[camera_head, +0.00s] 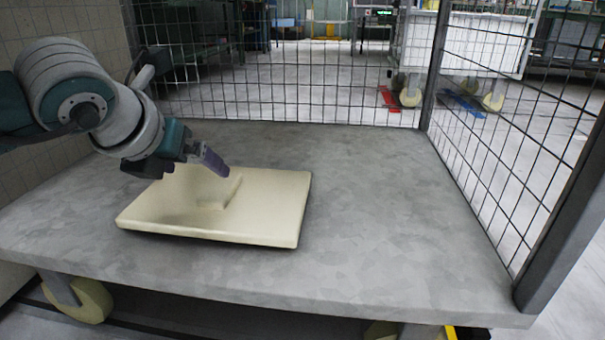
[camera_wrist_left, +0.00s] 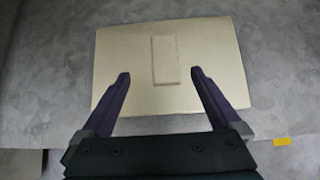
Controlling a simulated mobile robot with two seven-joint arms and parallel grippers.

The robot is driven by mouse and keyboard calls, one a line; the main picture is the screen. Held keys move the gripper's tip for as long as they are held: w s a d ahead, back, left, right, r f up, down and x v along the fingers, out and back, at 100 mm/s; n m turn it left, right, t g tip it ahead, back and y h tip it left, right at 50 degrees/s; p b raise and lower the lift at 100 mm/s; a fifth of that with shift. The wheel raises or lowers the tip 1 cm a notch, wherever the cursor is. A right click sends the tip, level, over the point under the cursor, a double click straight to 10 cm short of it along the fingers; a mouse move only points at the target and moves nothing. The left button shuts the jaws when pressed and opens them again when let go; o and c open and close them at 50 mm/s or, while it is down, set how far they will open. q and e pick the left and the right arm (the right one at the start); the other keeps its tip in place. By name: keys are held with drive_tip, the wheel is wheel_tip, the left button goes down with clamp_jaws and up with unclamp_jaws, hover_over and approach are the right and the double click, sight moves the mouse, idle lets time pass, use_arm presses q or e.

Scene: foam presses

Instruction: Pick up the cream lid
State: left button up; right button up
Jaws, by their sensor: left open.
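The cream lid (camera_head: 270,205) is a flat slab with a raised bar handle (camera_head: 220,192) in its middle. It lies on the grey metal table (camera_head: 370,200). My left gripper (camera_head: 222,172) is above the lid, close to the handle in the head view. In the left wrist view the lid (camera_wrist_left: 205,60) lies beyond the open fingers of the left gripper (camera_wrist_left: 158,80). The handle (camera_wrist_left: 164,60) shows ahead between the fingertips, with nothing held. Part of the lid's far left is hidden behind the gripper in the head view. My right gripper is not in view.
Wire mesh fencing (camera_head: 290,85) closes the back of the table, and more mesh (camera_head: 520,130) with a dark post stands along the right. A tiled wall (camera_head: 70,25) is at the left. The table is clear to the right of the lid.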

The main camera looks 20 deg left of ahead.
sight(220, 185)
use_arm(q)
drive_tip(key=x, duration=0.1)
drive_tip(key=b+x, duration=0.1)
drive_tip(key=x, duration=0.1)
drive_tip(key=shift+d+f, duration=0.15)
drive_tip(key=shift+d, duration=0.05)
drive_tip(key=b+x, duration=0.4)
drive_tip(key=shift+d+f+b, duration=0.2)
drive_tip(key=shift+f+b, duration=0.1)
drive_tip(key=shift+f, duration=0.1)
drive_tip(key=shift+w, duration=0.3)
drive_tip(key=c, duration=1.4)
drive_tip(key=shift+s+r+p, duration=0.1)
drive_tip(key=shift+r+p, duration=6.25)
drive_tip(key=shift+r, duration=3.75)
drive_tip(key=shift+c, duration=0.2)
